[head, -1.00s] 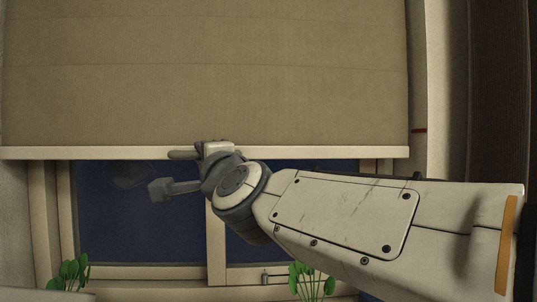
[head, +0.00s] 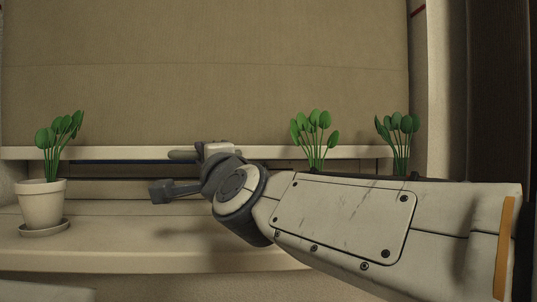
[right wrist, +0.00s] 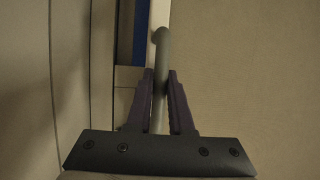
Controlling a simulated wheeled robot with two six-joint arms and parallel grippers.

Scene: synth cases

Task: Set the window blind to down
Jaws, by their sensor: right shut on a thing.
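The window blind (head: 200,105) is a tan fabric sheet with a pale bottom bar (head: 110,153). The bar hangs a little above the window sill (head: 130,260), with only a thin dark strip of glass (head: 125,162) showing below it. My right gripper (head: 203,152) is at the middle of the bar, shut on the grey blind handle (head: 182,155). In the right wrist view the handle (right wrist: 160,75) stands between the two purple fingers, beside the blind fabric (right wrist: 250,70). My arm hides part of the bar and sill. My left gripper is not in view.
A potted plant (head: 43,204) stands on a saucer at the left of the sill. Two more plants, the middle one (head: 315,140) and the right one (head: 400,140), stand behind my arm, their pots hidden. A dark panel (head: 498,90) rises at the far right.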

